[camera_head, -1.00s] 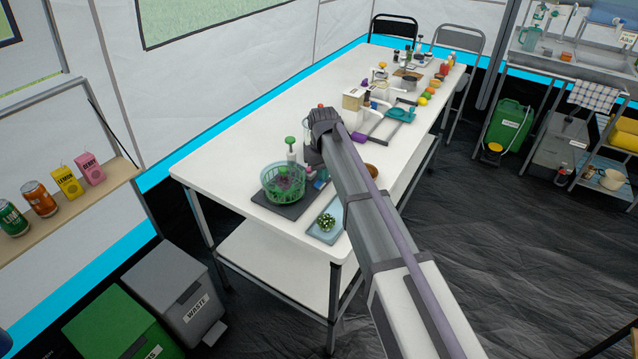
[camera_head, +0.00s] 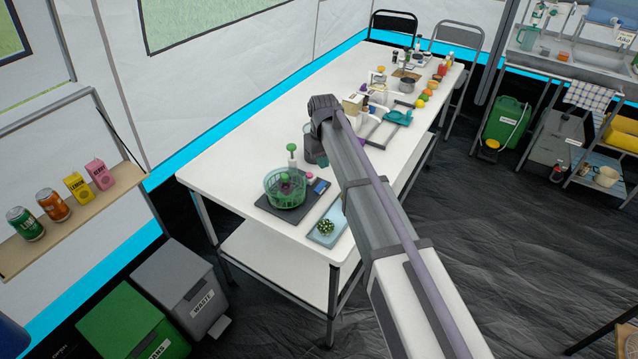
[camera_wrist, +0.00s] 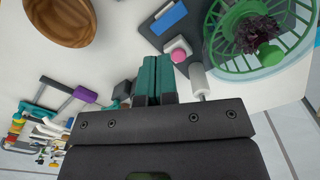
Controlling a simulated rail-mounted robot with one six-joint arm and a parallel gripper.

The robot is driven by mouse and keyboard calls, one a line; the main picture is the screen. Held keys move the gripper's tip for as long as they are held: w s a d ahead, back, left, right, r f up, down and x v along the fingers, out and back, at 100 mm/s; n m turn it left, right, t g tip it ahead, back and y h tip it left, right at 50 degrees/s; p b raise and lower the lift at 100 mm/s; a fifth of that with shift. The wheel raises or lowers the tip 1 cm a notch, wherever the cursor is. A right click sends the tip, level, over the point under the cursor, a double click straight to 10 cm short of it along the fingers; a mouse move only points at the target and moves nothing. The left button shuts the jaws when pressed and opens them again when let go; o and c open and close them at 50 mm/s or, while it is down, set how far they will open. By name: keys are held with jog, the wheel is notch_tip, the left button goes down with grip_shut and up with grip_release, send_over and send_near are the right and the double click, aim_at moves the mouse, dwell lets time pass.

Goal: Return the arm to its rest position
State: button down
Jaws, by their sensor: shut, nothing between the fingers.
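My arm reaches from the lower right of the head view up over the near half of the white table (camera_head: 232,150). My gripper shows in the wrist view (camera_wrist: 154,68) with its two teal fingers together and nothing between them. Below the fingers in the wrist view lie a pink-topped item (camera_wrist: 178,55) and a white-handled tool (camera_wrist: 199,82). They look apart from the fingers, though the depth is hard to judge.
A wooden bowl (camera_wrist: 62,22) is near the fingers. Several items crowd the far table. A shelf with cans (camera_head: 60,228) is at left.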

jog(key=s+d+r+m+p, duration=0.1)
jog(key=s+d+m, duration=0.2)
jog(key=s+d, duration=0.7)
jog(key=s+d+r+m+p, duration=0.1)
jog(key=s+d+m, duration=0.2)
jog(key=s+d, duration=0.6)
jog(key=s, duration=0.9)
jog(key=shift+d+r, duration=0.15)
jog(key=shift+d, duration=0.2)
